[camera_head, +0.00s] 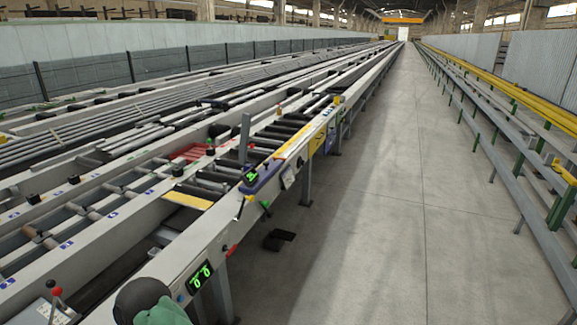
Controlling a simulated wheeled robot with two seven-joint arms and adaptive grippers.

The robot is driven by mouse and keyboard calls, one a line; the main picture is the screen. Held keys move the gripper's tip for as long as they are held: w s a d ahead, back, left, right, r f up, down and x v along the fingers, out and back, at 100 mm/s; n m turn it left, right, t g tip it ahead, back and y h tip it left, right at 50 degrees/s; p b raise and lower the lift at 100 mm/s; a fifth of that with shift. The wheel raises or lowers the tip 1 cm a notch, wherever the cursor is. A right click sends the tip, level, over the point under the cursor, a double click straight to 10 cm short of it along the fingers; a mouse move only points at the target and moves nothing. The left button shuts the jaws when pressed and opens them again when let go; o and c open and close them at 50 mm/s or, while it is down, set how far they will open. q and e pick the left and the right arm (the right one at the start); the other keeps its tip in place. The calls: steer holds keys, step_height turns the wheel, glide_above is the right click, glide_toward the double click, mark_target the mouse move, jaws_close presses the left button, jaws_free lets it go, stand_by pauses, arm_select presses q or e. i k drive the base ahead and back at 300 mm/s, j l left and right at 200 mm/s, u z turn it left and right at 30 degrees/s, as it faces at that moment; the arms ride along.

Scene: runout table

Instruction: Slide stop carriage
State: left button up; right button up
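What looks like the stop carriage (262,177) is a dark blue-purple housing with a small green-lit display, seated on the near side rail of the runout table (150,244). An upright grey plate (244,138) stands over the rollers just behind it; I cannot tell whether the two are joined. A small lever or handle (239,208) hangs at the rail below the carriage. Neither of my grippers shows in the head view, so no contact with the carriage is seen.
A green digital readout (200,277) sits on the rail's side. A dark rounded object with green (150,303) is at the bottom edge. A red-knobbed control box (50,308) is bottom left. The concrete aisle (390,210) is clear, except for a dark floor piece (279,240).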

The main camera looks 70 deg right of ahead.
mark_target(252, 179)
steer(key=z, duration=2.2)
steer(key=u, duration=0.6)
steer(key=i+l+u, duration=0.65)
steer(key=l, duration=0.2)
steer(key=l+u, duration=0.2)
steer(key=i+l+u, duration=0.2)
steer(key=l, duration=0.25)
steer(key=k, duration=0.05)
